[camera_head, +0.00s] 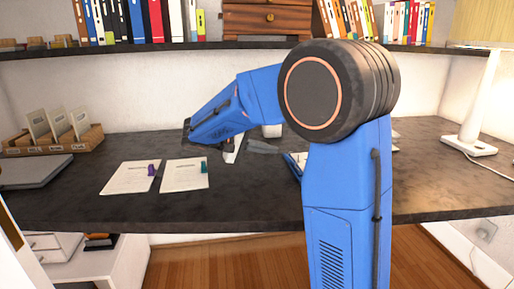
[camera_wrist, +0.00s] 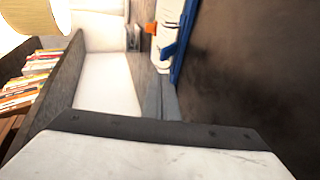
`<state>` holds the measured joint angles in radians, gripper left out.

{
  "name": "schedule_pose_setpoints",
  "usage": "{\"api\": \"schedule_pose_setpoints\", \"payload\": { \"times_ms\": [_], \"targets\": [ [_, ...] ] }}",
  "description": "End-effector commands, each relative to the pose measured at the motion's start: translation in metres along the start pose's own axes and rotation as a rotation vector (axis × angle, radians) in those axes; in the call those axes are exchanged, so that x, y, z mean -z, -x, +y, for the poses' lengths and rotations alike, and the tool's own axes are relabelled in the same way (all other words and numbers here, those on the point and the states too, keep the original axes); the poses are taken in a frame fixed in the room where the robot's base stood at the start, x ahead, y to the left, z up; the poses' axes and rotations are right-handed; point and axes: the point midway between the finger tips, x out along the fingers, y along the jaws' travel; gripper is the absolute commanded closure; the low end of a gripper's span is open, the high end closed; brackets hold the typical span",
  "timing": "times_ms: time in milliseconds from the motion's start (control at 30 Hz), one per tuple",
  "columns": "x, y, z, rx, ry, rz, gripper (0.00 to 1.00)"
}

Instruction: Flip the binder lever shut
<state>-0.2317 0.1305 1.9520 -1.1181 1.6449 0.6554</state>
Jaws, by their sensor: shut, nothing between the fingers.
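The binder (camera_head: 293,167) lies on the dark desk, with a blue edge showing. My blue arm hides most of it in the head view. In the wrist view the binder (camera_wrist: 185,42) is at the top, with a blue edge, white pages and small orange and blue parts. I cannot tell which of these is the lever, or its position. My gripper (camera_head: 272,147) is over the desk, left of the binder in the head view, and looks shut and empty. Its grey fingers show in the wrist view (camera_wrist: 160,97), pointing toward the binder. I cannot tell whether they touch it.
Two paper sheets (camera_head: 130,178) with small coloured objects lie left of my gripper. A card-filing tray (camera_head: 55,142) and a grey laptop-like slab (camera_head: 35,172) are at far left. A lamp (camera_head: 470,140) stands at right. A bookshelf (camera_head: 245,44) runs above the desk.

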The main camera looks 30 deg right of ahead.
Motion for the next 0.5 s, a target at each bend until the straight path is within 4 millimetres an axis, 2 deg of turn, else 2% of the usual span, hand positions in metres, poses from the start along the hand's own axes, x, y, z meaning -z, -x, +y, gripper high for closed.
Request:
{"api": "schedule_pose_setpoints", "payload": {
  "times_ms": [33,200,500],
  "targets": [
    [-0.001,-0.010,0.000,-0.001,0.000,-0.003,1.00],
    [-0.001,-0.033,0.000,0.000,0.000,-0.002,1.00],
    [0.000,-0.050,0.000,0.000,0.000,0.001,1.00]
  ]
}}
